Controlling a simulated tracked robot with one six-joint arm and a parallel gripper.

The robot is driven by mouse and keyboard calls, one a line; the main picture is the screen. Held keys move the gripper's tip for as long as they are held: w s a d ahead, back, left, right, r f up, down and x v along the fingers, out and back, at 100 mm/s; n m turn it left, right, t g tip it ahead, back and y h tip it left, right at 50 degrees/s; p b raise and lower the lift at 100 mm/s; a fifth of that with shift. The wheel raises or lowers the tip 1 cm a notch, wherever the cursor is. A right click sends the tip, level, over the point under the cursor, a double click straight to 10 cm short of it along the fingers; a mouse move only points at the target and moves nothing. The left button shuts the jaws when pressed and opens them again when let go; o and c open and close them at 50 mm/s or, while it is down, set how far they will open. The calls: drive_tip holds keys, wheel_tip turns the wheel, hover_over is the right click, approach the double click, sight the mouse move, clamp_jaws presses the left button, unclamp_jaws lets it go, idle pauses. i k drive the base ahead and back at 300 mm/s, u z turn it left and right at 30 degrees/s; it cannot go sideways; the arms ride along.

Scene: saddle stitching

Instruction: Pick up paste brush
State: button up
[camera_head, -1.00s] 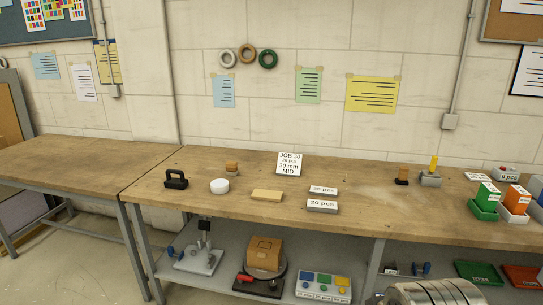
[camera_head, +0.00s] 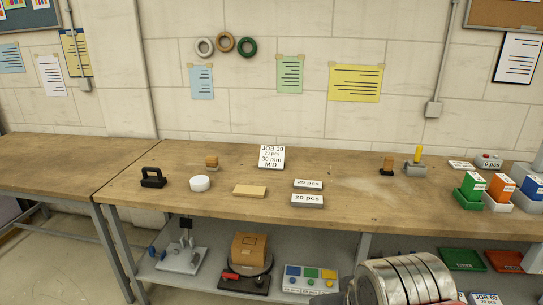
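No brush can be made out for certain. A small brown block with a dark lower part (camera_head: 388,166) stands on the right half of the wooden workbench (camera_head: 350,210). Beside it a yellow upright piece (camera_head: 418,154) rises from a small grey block (camera_head: 415,170); either could be the paste brush, and I cannot tell which. Another small brown block on a grey base (camera_head: 212,163) stands at the back left. My gripper is not clearly in view. A ribbed metal cylinder, probably part of my arm (camera_head: 405,281), shows at the bottom edge, below and in front of the bench.
The bench also holds a black handled tool (camera_head: 153,178), a white round piece (camera_head: 200,183), a tan block (camera_head: 250,191), a job sign (camera_head: 271,157) and count labels (camera_head: 307,200). Coloured boxes (camera_head: 473,185) stand at the right. The bench is clear around the centre right.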

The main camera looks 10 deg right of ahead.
sight(212, 162)
drive_tip(key=z, duration=0.05)
drive_tip(key=k, duration=1.3)
drive_tip(key=z, duration=0.4)
drive_tip(key=i, duration=2.05)
drive_tip(key=u, duration=0.45)
